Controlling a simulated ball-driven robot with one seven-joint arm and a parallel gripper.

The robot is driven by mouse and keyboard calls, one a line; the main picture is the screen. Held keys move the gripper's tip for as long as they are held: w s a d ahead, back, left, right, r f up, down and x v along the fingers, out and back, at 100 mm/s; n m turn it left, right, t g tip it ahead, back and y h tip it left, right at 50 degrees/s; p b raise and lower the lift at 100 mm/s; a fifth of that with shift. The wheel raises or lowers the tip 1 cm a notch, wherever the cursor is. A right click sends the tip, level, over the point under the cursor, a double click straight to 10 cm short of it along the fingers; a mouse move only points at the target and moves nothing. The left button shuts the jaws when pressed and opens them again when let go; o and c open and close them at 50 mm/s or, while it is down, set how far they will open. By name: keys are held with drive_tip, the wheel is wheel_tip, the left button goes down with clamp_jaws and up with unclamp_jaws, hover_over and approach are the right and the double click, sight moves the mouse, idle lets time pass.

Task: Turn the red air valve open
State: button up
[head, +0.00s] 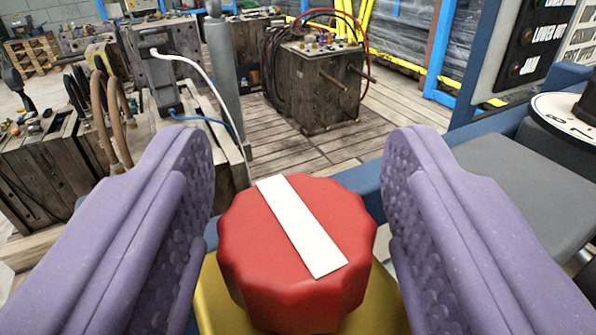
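The red air valve (255,245) is a round knob with a scalloped rim, low in the middle of the head view. A white bar (301,226) runs across its top, slanting from upper left to lower right. Below it shows a yellow base (215,300). My gripper (300,185) has two purple padded fingers, spread wide, one on each side of the knob. A gap shows between the knob and each finger. Nothing is held. The lower part of the knob's base is cut off by the picture's edge.
A blue frame edge (368,190) runs behind the knob. To the right are a grey surface (535,180), a white dial (570,112) and a dark labelled panel (535,40). Wooden benches and machines stand in the background, with plank floor (280,155) between.

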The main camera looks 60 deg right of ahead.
drive_tip(key=c, duration=0.7)
drive_tip(key=shift+c, duration=0.2)
